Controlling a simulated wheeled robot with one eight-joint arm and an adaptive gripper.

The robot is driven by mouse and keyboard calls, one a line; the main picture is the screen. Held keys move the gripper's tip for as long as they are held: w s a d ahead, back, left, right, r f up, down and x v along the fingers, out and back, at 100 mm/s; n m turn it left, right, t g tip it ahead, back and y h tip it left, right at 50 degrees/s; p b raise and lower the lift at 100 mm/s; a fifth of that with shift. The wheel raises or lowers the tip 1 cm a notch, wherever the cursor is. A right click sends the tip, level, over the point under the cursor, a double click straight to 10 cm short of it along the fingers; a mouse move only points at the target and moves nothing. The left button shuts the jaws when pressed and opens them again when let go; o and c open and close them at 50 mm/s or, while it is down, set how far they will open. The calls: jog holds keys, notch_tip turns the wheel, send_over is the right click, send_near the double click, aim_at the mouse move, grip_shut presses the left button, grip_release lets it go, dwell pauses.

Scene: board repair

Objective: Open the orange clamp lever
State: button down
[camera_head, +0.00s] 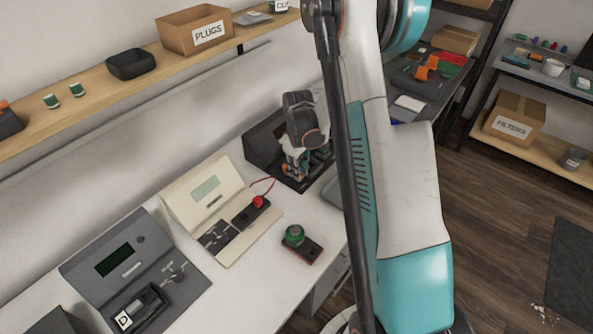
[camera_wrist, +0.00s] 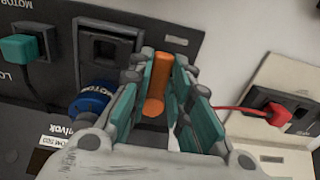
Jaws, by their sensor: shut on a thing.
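The orange clamp lever (camera_wrist: 157,82) stands between the teal-padded fingers of my gripper (camera_wrist: 160,95) in the wrist view. My gripper is shut on it, with the fingers on either side; its lower end is partly hidden by the fingers. In the head view my gripper (camera_head: 296,168) is at the dark device (camera_head: 262,146) at the back of the white bench. A bit of orange shows there beside the fingers, and my arm hides part of the device.
Next to the lever are a blue round connector (camera_wrist: 90,103) and a teal plug (camera_wrist: 20,48). A cream device (camera_head: 187,192) with a red plug (camera_head: 258,201) stands to the left. A green knob on a dark base (camera_head: 296,238) sits near the bench's front. A shelf (camera_head: 165,68) runs above.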

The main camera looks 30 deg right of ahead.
jog(key=c, duration=1.5)
grip_release()
